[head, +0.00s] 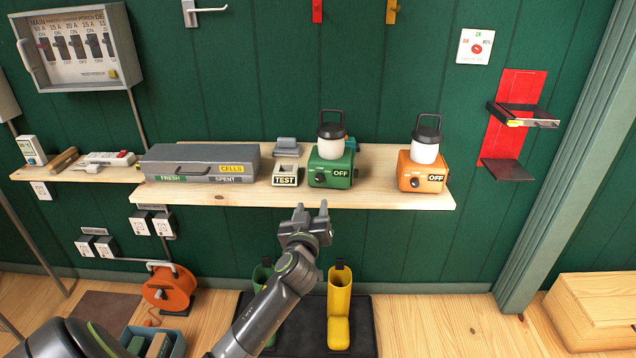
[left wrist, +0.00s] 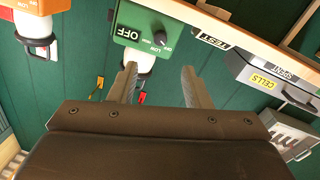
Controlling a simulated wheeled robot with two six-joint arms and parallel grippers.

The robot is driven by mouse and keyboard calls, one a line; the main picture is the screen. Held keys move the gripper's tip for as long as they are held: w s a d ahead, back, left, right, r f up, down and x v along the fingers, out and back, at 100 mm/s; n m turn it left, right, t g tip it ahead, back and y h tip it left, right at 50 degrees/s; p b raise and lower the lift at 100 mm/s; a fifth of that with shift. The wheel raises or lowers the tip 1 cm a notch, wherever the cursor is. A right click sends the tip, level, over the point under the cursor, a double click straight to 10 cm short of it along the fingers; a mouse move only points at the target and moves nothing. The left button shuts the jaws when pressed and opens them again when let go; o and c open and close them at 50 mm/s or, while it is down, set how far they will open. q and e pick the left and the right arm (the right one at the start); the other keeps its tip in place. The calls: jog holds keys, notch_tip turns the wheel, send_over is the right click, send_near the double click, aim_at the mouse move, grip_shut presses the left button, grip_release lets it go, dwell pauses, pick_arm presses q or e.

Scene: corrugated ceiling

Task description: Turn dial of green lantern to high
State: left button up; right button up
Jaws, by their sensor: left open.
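The green lantern (head: 330,167) stands upright on the wooden shelf, with a white globe and a black handle on top. Its front has a black dial (head: 320,180) and an OFF label beside it. In the left wrist view the lantern (left wrist: 140,22) appears upside down, with its dial (left wrist: 160,39) between LOW markings and the OFF label. My left gripper (head: 312,212) is open and empty, just below and in front of the shelf edge, under the lantern and apart from it. Its fingers (left wrist: 157,78) point toward the lantern. My right gripper is not in view.
An orange lantern (head: 422,171), also labelled OFF, stands to the right on the shelf (head: 385,197). A TEST box (head: 286,174) and grey CELLS case (head: 200,163) stand to the left. A red wall bracket (head: 507,135) juts out at right.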

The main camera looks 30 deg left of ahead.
aim_at(319, 180)
pick_arm(q)
jog(key=x, duration=1.1)
jog(key=shift+w+a, duration=0.1)
jog(key=shift+w, duration=0.2)
grip_shut()
